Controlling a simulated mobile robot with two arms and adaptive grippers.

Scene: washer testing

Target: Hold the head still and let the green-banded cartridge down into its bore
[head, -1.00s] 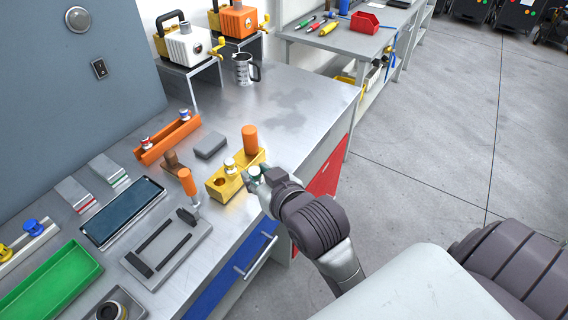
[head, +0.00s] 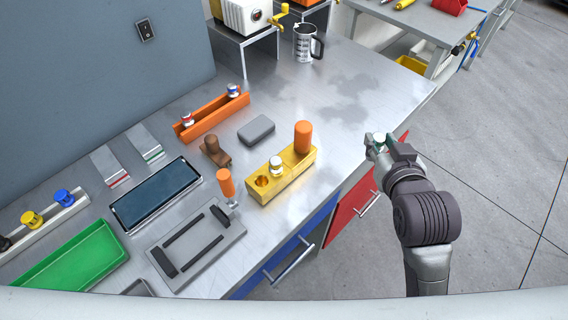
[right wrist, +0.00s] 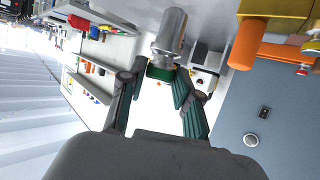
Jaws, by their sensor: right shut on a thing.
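The yellow block (head: 283,179) stands on the bench near its front edge. Its left bore (head: 262,182) looks open and empty, a white-topped cartridge (head: 276,166) stands in the middle, and an orange cylinder (head: 303,137) stands at the right end. My right gripper (head: 378,146) is shut on the green-banded cartridge (head: 380,138), to the right of the block and apart from it, by the bench's front edge. In the right wrist view the cartridge's silver body (right wrist: 169,31) sticks out beyond the fingers, its green band (right wrist: 160,72) near them. My left gripper is out of view.
An orange-handled tool (head: 226,183) stands by a grey fixture plate (head: 197,243). A grey block (head: 257,130), brown stamp (head: 214,150) and orange rack (head: 211,118) lie behind. The bench top right of the yellow block is clear.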

